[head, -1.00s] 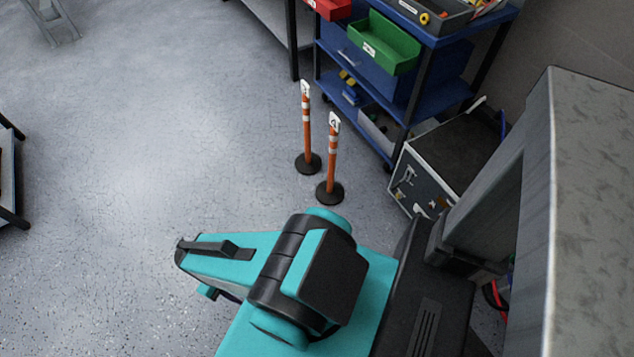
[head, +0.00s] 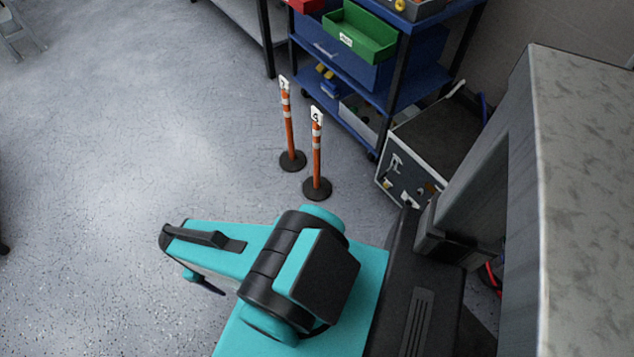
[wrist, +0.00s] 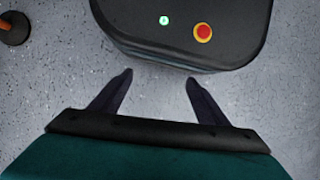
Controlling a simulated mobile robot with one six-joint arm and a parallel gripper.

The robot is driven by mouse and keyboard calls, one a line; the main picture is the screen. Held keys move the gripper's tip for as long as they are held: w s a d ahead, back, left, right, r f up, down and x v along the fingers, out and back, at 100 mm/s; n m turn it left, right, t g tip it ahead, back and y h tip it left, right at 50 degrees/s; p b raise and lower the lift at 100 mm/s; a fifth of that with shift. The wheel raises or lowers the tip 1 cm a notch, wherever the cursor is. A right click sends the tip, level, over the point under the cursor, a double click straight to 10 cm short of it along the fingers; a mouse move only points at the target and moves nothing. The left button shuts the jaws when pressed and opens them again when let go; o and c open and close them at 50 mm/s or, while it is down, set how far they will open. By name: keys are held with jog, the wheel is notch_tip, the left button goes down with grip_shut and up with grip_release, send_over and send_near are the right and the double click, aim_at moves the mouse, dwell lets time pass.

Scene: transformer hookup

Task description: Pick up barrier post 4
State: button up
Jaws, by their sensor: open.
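Two orange barrier posts with white bands and round black bases stand upright on the floor in the head view. The nearer one has a white tag that appears to read 4, so I take it as barrier post 4 (head: 317,158). The other post (head: 289,130) stands just behind it to the left, its tag hard to read. In the wrist view my gripper (wrist: 158,78) is open and empty, its two dark fingers apart above the floor. A post's black base (wrist: 14,28) with some orange shows at the upper left there; I cannot tell which post.
My dark base with a red button lies ahead of the fingers in the wrist view. A blue shelf cart (head: 425,80) with a green bin (head: 362,35) stands behind the posts. A black case (head: 412,165) is to their right.

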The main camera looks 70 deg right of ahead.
jog(key=w+d+r+n+t+b, duration=0.1)
jog(key=w+d+b, duration=0.1)
jog(key=w+d, duration=0.35)
jog(key=w+d+r+n+b, duration=0.1)
jog(key=w+d+n+b, duration=0.15)
jog(key=d, duration=0.55)
jog(key=w+d+r+n+t+h+b, duration=0.1)
jog(key=d+r+b, duration=0.15)
jog(key=d, duration=0.75)
jog(key=w+d+r+n+t+h+b, duration=0.15)
jog(key=d+r, duration=0.25)
jog(key=d, duration=0.6)
jog(key=n+g+h+b, duration=0.2)
jog(key=n+b, duration=0.2)
jog(key=b, duration=0.3)
send_near(316, 115)
jog(key=d+f, duration=0.1)
jog(key=shift+s+f+t+y, duration=0.1)
jog(key=shift+s+t+y, duration=0.15)
jog(key=shift+s, duration=0.2)
jog(key=shift+f, duration=0.1)
jog(key=b+x, duration=0.2)
jog(key=x, duration=0.6)
jog(key=shift+f, duration=0.3)
